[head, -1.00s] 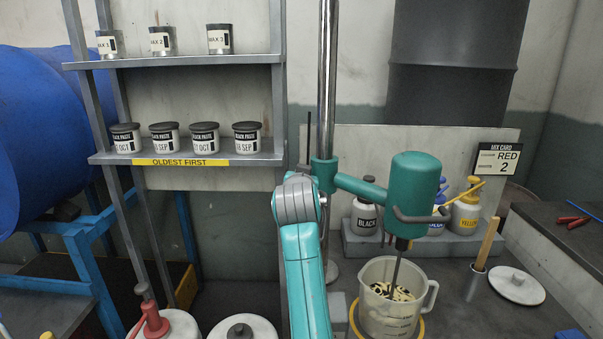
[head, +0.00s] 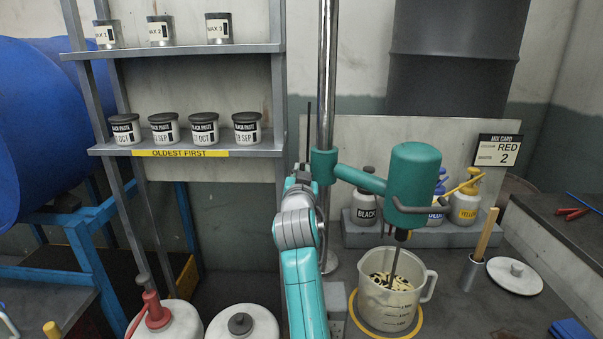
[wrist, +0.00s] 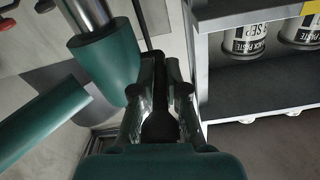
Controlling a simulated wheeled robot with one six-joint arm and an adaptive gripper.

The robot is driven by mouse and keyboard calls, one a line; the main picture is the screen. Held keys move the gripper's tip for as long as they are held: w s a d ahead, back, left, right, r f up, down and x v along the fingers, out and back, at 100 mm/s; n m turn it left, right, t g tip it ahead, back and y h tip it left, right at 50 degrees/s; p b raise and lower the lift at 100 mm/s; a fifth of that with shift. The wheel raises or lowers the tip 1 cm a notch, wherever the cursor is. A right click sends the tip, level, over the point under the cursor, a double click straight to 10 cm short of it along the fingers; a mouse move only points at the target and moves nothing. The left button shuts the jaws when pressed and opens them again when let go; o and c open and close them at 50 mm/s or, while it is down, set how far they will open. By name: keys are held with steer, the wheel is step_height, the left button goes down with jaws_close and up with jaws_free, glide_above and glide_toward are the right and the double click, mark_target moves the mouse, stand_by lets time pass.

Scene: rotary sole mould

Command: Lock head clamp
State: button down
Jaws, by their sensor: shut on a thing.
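The green mixer head (head: 414,180) hangs from an arm on a steel column (head: 326,80), with a green clamp collar (head: 324,165) around the column. The collar also shows in the wrist view (wrist: 105,55). My gripper (wrist: 160,75) is beside the collar, its fingers shut on a black clamp lever (wrist: 160,122). In the head view my own arm mostly hides the gripper and lever. The mixer shaft (head: 394,265) reaches down into a clear jug (head: 392,312) holding pale and dark contents.
A shelf (head: 215,151) of paste tins stands left of the column; its edge is close to my gripper in the wrist view (wrist: 255,15). Pigment bottles (head: 465,205) stand behind the mixer. A mix card (head: 497,150) reads RED 2. White lidded tubs (head: 255,325) are at the lower left.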

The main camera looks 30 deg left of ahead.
steer(key=c, duration=1.2)
jaws_free()
steer(key=shift+f, duration=0.1)
steer(key=shift+s+d, duration=0.1)
steer(key=v, duration=1.1)
steer(key=shift+s+d, duration=0.15)
steer(key=shift+s, duration=0.2)
